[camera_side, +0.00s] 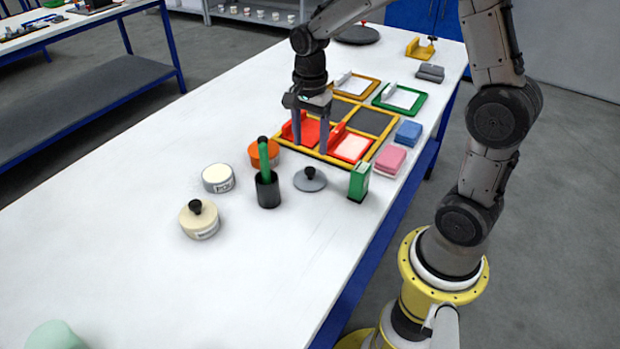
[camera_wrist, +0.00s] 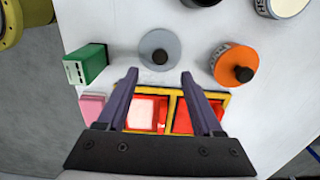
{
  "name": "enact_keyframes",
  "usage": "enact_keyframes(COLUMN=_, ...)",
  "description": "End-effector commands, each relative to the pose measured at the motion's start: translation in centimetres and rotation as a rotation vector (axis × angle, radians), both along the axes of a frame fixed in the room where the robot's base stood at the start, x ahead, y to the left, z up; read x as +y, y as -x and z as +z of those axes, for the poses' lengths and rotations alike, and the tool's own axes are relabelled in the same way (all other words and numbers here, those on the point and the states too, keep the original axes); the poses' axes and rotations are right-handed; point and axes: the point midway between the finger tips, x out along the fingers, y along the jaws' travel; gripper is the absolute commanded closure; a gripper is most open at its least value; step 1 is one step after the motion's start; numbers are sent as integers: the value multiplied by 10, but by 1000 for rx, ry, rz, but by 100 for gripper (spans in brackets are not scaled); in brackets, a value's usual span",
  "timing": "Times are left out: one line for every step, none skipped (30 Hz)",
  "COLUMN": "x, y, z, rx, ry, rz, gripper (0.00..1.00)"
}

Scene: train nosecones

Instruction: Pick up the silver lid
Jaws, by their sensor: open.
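The silver lid (camera_side: 310,181) is a flat grey disc with a dark knob, lying on the white table in front of the yellow-framed tray. In the wrist view the silver lid (camera_wrist: 160,49) lies just beyond the fingertips, centred between them and apart from them. My gripper (camera_side: 310,150) points down over the tray's red compartments, its two fingers spread with nothing between them. It also shows in the wrist view (camera_wrist: 160,75), fingers wide apart. No part of the lid is hidden in the wrist view.
A green box (camera_side: 359,181) stands right of the lid. A black cup (camera_side: 267,192) with a green item stands left of it. An orange container (camera_side: 263,151), a white tin (camera_side: 217,178) and a cream pot (camera_side: 199,223) are further left.

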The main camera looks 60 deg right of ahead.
Motion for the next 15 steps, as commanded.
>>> enact_keyframes(x=0, y=1, z=-8, rx=3, ry=-1, rz=0, gripper=32)
enact_keyframes(x=0, y=0, z=-11, rx=2, ry=0, rz=1, gripper=32)
enact_keyframes(x=0, y=0, z=-15, rx=2, ry=0, rz=1, gripper=32)
enact_keyframes(x=0, y=0, z=-18, rx=1, ry=0, rz=1, gripper=32)
enact_keyframes(x=0, y=0, z=-19, rx=1, ry=0, rz=1, gripper=32)
enact_keyframes(x=0, y=0, z=-21, rx=0, ry=0, rz=1, gripper=32)
enact_keyframes(x=0, y=0, z=-23, rx=0, ry=0, rz=1, gripper=32)
enact_keyframes(x=0, y=0, z=-24, rx=1, ry=0, rz=1, gripper=32)
enact_keyframes(x=1, y=1, z=-27, rx=2, ry=0, rz=1, gripper=32)
enact_keyframes(x=1, y=1, z=-31, rx=2, ry=0, rz=1, gripper=32)
enact_keyframes(x=1, y=1, z=-34, rx=2, ry=-1, rz=1, gripper=32)
enact_keyframes(x=1, y=1, z=-40, rx=3, ry=-1, rz=1, gripper=32)
enact_keyframes(x=1, y=1, z=-45, rx=3, ry=-1, rz=1, gripper=32)
enact_keyframes(x=2, y=1, z=-50, rx=4, ry=-1, rz=1, gripper=32)
enact_keyframes(x=2, y=2, z=-56, rx=4, ry=-1, rz=1, gripper=32)
